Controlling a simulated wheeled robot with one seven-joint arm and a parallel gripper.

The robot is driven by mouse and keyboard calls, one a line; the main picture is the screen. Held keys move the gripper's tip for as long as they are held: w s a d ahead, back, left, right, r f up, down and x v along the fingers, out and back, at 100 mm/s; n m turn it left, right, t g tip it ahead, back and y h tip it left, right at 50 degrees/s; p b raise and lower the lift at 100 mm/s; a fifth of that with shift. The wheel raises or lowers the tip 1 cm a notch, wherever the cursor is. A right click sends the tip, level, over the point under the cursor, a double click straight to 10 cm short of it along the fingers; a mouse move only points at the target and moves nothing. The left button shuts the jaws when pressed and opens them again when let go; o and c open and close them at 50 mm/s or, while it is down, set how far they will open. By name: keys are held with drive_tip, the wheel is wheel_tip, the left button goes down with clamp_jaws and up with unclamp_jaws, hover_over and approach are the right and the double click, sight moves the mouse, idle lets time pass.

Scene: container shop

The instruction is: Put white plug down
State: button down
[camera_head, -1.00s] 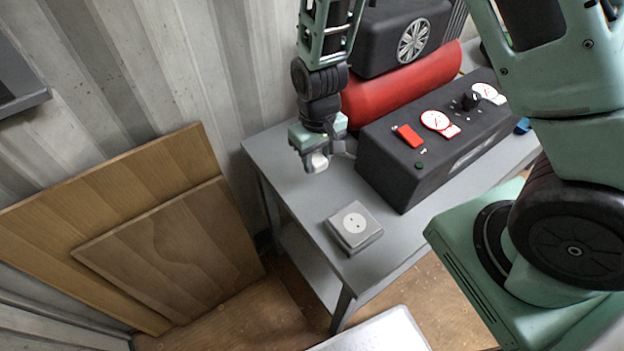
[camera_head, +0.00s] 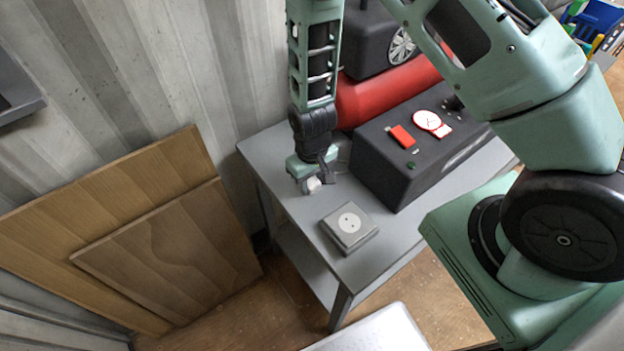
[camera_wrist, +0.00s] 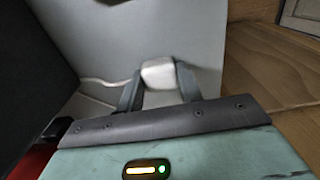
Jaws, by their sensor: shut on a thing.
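The white plug (camera_head: 312,185) is between the fingers of my gripper (camera_head: 306,178) in the head view, low over the left part of the grey table (camera_head: 283,160). In the wrist view my gripper (camera_wrist: 160,85) is shut on the white plug (camera_wrist: 158,74), with one finger on each side. A pale cord (camera_wrist: 97,82) shows left of the plug. I cannot tell whether the plug touches the tabletop. A grey socket box (camera_head: 349,227) with a round white face lies on the table, nearer the front corner than the plug.
A black control box (camera_head: 395,170) with a red switch stands right of the gripper. A red tank (camera_head: 372,98) lies behind it. Wooden boards (camera_head: 175,240) lean on the wall at left. Bare tabletop lies between plug and socket box.

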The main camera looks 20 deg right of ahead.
sight(312, 182)
drive_tip(key=shift+f, duration=0.3)
drive_tip(key=c, duration=0.9)
unclamp_jaws()
wheel_tip(312, 182, up, 12)
drive_tip(key=b, duration=0.2)
drive_tip(key=s+a+r+n, duration=0.2)
drive_tip(key=s+r, duration=0.3)
drive_tip(key=s, duration=0.1)
drive_tip(key=s+a+r+n, duration=0.1)
drive_tip(key=s+a+r, duration=0.1)
drive_tip(key=s+r, duration=0.3)
drive_tip(key=s+a+r+n, duration=0.2)
drive_tip(key=s+r, duration=0.4)
drive_tip(key=s, duration=0.2)
drive_tip(key=shift+a+n+y, duration=0.15)
drive_tip(key=shift+n+y, duration=0.15)
